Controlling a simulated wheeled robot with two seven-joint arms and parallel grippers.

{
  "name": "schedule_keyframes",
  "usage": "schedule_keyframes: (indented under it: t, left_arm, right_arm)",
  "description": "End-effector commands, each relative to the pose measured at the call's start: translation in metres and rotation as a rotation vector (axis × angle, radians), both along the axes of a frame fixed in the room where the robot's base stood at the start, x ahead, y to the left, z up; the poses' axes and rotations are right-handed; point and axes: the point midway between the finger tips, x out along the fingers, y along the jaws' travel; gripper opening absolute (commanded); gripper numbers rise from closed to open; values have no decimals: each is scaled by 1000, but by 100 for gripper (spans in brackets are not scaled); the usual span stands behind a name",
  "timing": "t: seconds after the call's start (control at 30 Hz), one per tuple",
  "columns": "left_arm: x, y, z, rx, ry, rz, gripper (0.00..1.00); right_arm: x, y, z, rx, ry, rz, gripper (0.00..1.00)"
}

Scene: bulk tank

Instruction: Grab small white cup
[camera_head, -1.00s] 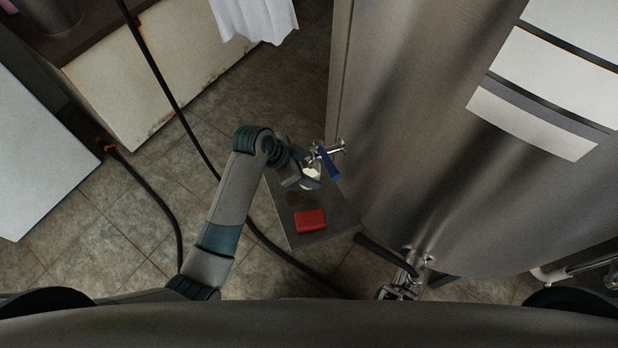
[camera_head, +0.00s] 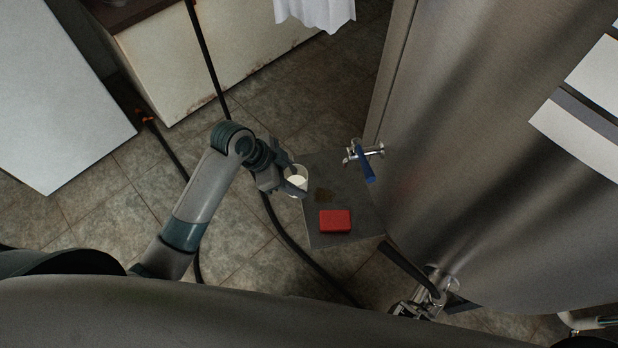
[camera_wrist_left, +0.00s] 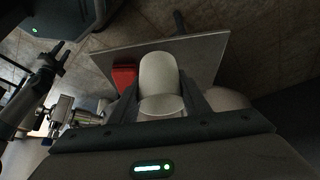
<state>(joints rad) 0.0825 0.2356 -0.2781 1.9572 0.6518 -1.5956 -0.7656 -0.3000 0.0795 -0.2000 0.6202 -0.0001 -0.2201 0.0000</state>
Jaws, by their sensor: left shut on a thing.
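The small white cup (camera_head: 297,181) is held between the fingers of my left gripper (camera_head: 287,181). It is at the left edge of the grey slab (camera_head: 352,178) in the head view and looks clear of it. Something pale shows inside the cup. In the left wrist view the cup (camera_wrist_left: 160,80) stands between the two fingers (camera_wrist_left: 160,98), which are shut on it.
A red block (camera_head: 335,220) and a dark stain lie on the slab. A blue-handled valve (camera_head: 364,163) juts from the steel tank (camera_head: 450,130), and a lower metal fitting (camera_head: 430,290) sits at the tank's base. A black hose (camera_head: 285,232) runs along the tiled floor.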

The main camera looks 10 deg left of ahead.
Motion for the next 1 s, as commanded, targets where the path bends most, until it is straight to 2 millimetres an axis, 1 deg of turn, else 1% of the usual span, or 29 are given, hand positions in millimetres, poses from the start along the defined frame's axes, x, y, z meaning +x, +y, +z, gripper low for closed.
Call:
schedule_keyframes:
  t: [0.03, 0.2, 0.5, 0.7, 1.0]
  left_arm:
    - [-2, 7, -2, 3, -1, 0, 19]
    - [-9, 24, -2, 3, -1, 0, 19]
    - [-18, 49, -1, 2, -2, 0, 19]
    - [-23, 61, -1, 2, -1, 1, 19]
    - [-27, 69, 0, 0, -1, 0, 19]
  right_arm:
    - [0, 0, -3, 0, 0, 0, 36]
    - [0, 0, -8, 0, 0, 0, 36]
    - [0, 0, -15, 0, 0, 0, 36]
    - [0, 0, -18, 0, 0, 0, 36]
    - [0, 0, -20, 0, 0, 0, 36]
